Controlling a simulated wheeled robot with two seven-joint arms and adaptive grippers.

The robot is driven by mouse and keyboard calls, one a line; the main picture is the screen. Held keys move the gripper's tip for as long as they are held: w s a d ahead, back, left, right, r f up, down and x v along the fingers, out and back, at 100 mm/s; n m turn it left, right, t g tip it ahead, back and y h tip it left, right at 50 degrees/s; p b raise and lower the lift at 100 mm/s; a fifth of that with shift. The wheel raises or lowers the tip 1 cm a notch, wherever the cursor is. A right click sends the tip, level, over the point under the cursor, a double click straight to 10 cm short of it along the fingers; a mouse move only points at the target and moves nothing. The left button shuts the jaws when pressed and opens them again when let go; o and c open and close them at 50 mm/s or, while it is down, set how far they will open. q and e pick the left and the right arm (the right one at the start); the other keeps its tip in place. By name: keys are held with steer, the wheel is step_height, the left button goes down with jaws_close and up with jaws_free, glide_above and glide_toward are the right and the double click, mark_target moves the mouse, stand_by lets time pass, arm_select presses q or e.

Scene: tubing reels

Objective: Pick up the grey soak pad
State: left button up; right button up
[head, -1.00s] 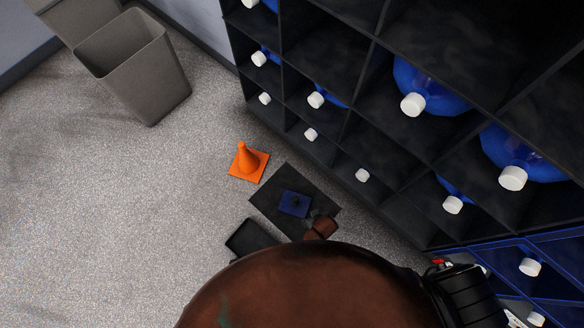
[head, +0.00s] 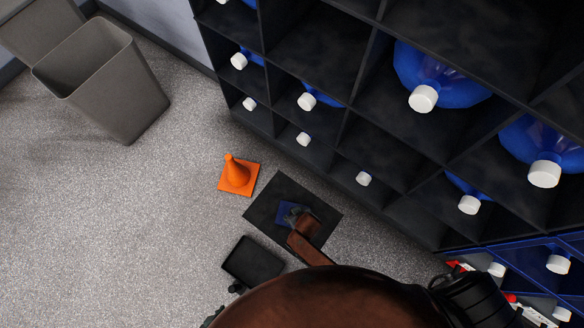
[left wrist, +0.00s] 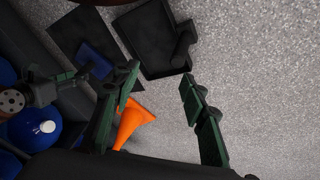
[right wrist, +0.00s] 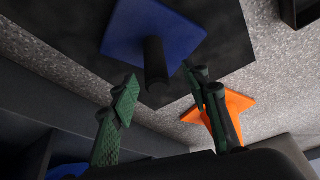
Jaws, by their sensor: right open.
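A dark grey, nearly black flat mat (head: 322,213), the only thing here resembling a grey soak pad, lies on the floor. On it sits a blue square plate (head: 283,211) with a dark upright post (right wrist: 155,62). My right gripper (head: 298,217) is over the plate, partly hiding it. In the right wrist view my right gripper (right wrist: 160,78) is open, with the post just beyond and between its fingertips; contact cannot be told. The mat (right wrist: 228,40) and plate (right wrist: 145,28) show there. My left gripper (left wrist: 162,82) is open and empty, apart from the mat (left wrist: 70,32).
A black shallow tray (head: 226,262) lies beside the mat. An orange cone (head: 238,174) stands left of the mat. A black shelf (head: 340,130) with blue water bottles rises close behind the mat. A grey bin (head: 110,85) stands at upper left. Floor left of the cone is clear.

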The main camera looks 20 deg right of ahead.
steer(key=b+x, duration=0.1)
steer(key=x, duration=0.1)
steer(key=b+x, duration=0.1)
steer(key=shift+d+f+b, duration=0.2)
steer(key=shift+f+b, duration=0.15)
steer(key=shift+f, duration=0.05)
steer(key=shift+w+f+b, duration=0.3)
steer(key=shift+b, duration=0.05)
arm_select(q)
steer(key=w+d+f+t, duration=0.1)
steer(key=w+f+t, duration=0.1)
steer(key=f, duration=0.3)
steer(key=shift+w+d+f+t, duration=0.3)
steer(key=shift+w+f+t, duration=0.1)
steer(key=shift+w, duration=0.25)
arm_select(e)
steer(key=shift+c, duration=0.2)
jaws_close()
